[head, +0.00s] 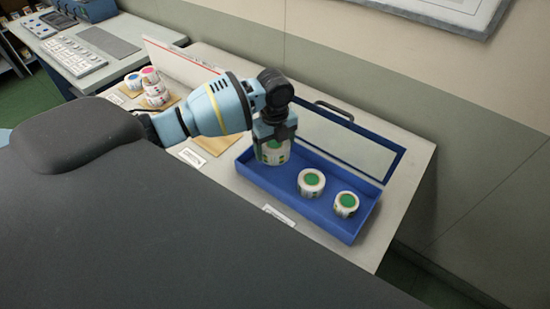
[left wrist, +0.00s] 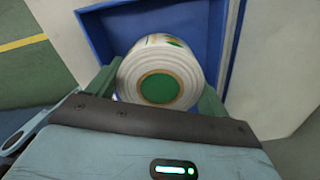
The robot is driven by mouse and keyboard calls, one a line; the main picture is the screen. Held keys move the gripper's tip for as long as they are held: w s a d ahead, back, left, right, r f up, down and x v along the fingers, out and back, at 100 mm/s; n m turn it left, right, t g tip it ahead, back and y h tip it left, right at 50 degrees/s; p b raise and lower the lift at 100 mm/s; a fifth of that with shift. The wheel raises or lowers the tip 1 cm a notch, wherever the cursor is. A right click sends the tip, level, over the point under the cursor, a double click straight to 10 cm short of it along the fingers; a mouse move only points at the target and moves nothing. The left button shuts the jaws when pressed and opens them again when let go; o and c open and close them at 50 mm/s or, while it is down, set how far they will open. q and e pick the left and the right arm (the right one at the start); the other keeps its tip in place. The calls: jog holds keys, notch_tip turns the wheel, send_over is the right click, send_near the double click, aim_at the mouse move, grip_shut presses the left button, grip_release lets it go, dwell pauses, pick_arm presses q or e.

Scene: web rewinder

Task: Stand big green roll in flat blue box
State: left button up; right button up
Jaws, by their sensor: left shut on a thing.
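The big green roll (head: 272,152), white with green marks, is upright in the left end of the flat blue box (head: 333,226). My left gripper (head: 273,137) is above it, pointing down, and shut on its upper part. In the left wrist view, the roll (left wrist: 160,80) shows its green core end between the two fingers (left wrist: 158,95), with the blue box (left wrist: 98,30) behind it. Whether the roll's base touches the box floor is hidden by the box's front wall. My right gripper is not in view.
Two smaller green-cored rolls, a middle one (head: 311,183) and a right one (head: 346,204), stand in the box. A raised clear lid (head: 345,140) with a blue frame is behind it. Pink- and blue-cored rolls (head: 153,85) stand at left. A label card (head: 280,216) lies before the box.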

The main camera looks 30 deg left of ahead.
pick_arm(q)
jog(key=shift+f, duration=2.75)
jog(key=shift+f, duration=0.2)
jog(key=o, duration=1.1)
jog(key=shift+r, duration=0.15)
jog(key=shift+r, duration=3.8)
